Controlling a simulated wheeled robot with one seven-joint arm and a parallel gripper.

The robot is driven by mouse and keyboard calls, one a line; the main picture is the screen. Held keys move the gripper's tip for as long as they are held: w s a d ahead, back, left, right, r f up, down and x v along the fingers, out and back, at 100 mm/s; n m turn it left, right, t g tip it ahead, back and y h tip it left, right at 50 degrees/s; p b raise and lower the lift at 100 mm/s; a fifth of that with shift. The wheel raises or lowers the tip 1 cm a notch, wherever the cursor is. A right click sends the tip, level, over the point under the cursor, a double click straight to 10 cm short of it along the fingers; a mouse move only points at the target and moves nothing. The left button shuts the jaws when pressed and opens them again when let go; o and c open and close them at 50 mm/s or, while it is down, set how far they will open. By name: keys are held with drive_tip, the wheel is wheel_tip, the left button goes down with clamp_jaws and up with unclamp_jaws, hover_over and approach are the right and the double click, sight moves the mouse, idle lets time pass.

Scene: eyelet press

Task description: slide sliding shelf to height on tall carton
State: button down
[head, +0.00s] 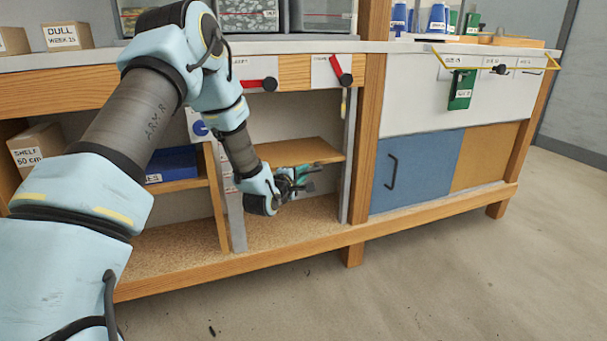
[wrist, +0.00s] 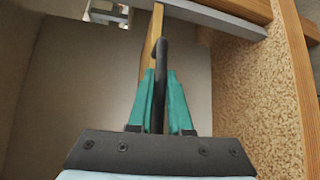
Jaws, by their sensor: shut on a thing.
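The sliding shelf (head: 285,152) is a thin wooden board set level in the middle bay, between a left upright (head: 233,205) and a right grey upright (head: 350,160). In the wrist view the shelf (wrist: 150,47) shows as a narrow wooden edge with a black handle (wrist: 161,65) in front. My gripper (head: 302,180) reaches into the bay just below the shelf's front. In the wrist view the teal fingers of my gripper (wrist: 159,85) are shut on the black handle. Small labels (head: 228,178) sit on the left upright; their words are too small to read.
The bay floor (head: 290,226) below the shelf is speckled and bare. A blue box (head: 171,163) and a carton (head: 38,145) stand in the left bay. Red-handled latches (head: 258,84) hang above the bay. A blue sliding door (head: 420,170) closes the right side.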

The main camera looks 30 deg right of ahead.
drive_tip(key=c, duration=0.8)
unclamp_jaws()
drive_tip(key=shift+c, duration=0.2)
drive_tip(key=p+v, duration=0.2)
drive_tip(key=v, duration=0.9)
